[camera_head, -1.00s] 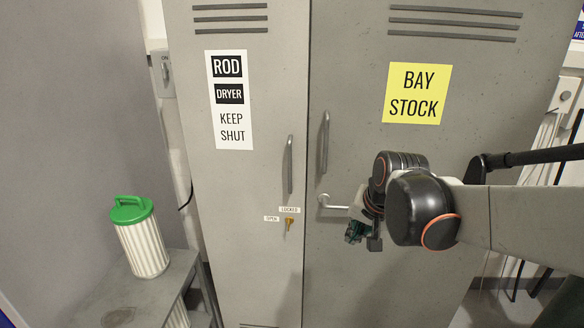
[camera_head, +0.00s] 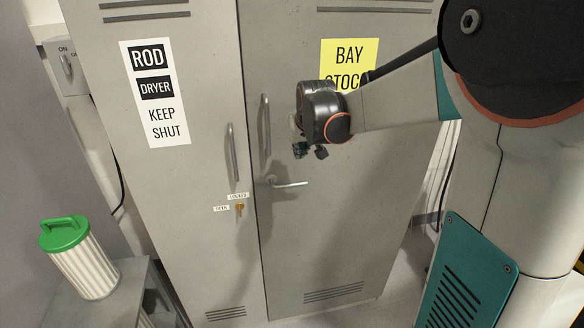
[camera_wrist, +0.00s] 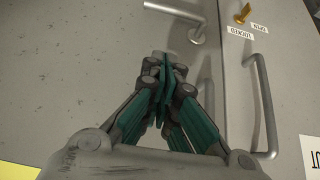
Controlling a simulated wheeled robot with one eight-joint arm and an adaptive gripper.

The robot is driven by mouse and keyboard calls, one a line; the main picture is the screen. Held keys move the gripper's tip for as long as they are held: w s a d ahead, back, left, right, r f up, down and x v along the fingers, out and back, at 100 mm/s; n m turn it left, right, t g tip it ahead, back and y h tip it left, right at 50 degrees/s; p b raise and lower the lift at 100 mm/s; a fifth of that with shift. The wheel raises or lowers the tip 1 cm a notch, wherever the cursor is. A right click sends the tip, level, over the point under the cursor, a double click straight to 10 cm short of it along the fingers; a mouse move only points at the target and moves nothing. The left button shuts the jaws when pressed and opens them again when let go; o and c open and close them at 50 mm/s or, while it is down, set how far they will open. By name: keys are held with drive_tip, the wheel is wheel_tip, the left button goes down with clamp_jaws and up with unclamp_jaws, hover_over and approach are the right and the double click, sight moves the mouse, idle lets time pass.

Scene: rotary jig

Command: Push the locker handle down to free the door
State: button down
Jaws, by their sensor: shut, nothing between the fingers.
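The locker's right door (camera_head: 330,230), labelled BAY STOCK, is closed. Its silver lever handle (camera_head: 290,184) sticks out level to the right from a round pivot. The lever also shows at the top of the wrist view (camera_wrist: 174,11), where the picture is turned over. My gripper (camera_head: 309,153) is in front of this door, a little above the lever in the head view and apart from it. In the wrist view my gripper (camera_wrist: 163,78) has its teal fingers together, with nothing between them. The fingertips point toward the door near the lever's pivot.
A vertical pull handle (camera_head: 266,125) stands above the lever. A green-lidded canister (camera_head: 84,262) stands on a low bench at left.

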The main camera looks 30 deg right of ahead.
drive_tip(key=b+x, duration=0.1)
drive_tip(key=x, duration=0.8)
drive_tip(key=shift+f, duration=0.25)
wheel_tip(320, 180, down, 3)
drive_tip(key=shift+d+r+b, duration=0.1)
drive_tip(key=shift+r+b, duration=0.1)
drive_tip(key=shift+b, duration=0.2)
drive_tip(key=shift+s+f, duration=0.2)
drive_tip(key=shift+f, duration=0.65)
